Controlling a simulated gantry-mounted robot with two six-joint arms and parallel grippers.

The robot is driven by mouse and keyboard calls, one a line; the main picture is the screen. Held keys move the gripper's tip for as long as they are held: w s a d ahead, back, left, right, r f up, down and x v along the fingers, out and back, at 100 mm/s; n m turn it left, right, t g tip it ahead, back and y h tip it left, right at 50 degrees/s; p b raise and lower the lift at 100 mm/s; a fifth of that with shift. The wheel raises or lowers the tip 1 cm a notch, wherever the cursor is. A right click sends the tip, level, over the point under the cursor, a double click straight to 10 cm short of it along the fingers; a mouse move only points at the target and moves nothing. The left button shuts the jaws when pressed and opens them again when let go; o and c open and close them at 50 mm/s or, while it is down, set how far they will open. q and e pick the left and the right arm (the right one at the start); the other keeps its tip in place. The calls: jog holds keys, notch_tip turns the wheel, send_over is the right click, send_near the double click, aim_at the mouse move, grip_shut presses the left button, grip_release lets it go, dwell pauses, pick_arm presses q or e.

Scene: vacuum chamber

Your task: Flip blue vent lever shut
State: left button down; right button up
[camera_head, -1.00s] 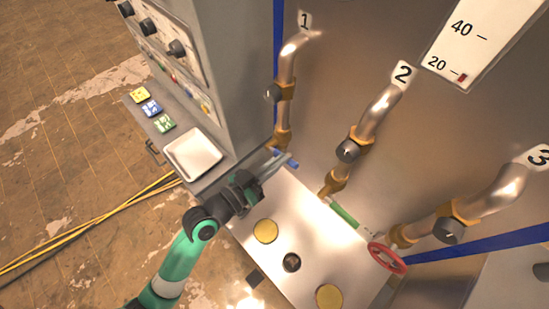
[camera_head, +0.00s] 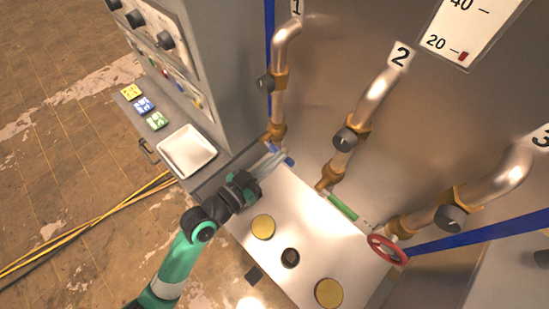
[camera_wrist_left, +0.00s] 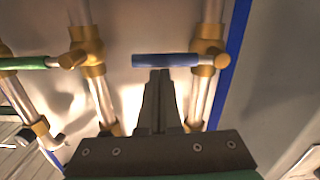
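The blue vent lever (camera_head: 289,161) is at the foot of pipe 1 in the head view, partly hidden behind my fingers. In the left wrist view the blue lever (camera_wrist_left: 165,60) lies level, crosswise to its pipe, joined at its right end to a brass valve body (camera_wrist_left: 208,58). My left gripper (camera_head: 271,160) reaches the lever from the front left. In the left wrist view its fingers (camera_wrist_left: 160,76) are together, with tips at the lever's lower edge and nothing between them. I cannot tell whether they touch it. My right gripper is not in view.
A green lever (camera_head: 343,207) is at pipe 2 and a red handwheel (camera_head: 388,250) at pipe 3. A pale bench top (camera_head: 310,235) with round brass caps lies below. A grey cabinet with a white tray (camera_head: 187,151) stands left of my left gripper.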

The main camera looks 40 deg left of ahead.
pick_arm(q)
notch_tip(320, 180, up, 5)
jog(key=p, duration=0.5)
jog(key=s+a+b, duration=0.1)
jog(key=s+b, duration=0.2)
jog(key=s, duration=0.7)
jog(key=shift+s+a+f, duration=0.2)
jog(key=shift+s+f, duration=0.1)
jog(key=shift+s, duration=0.05)
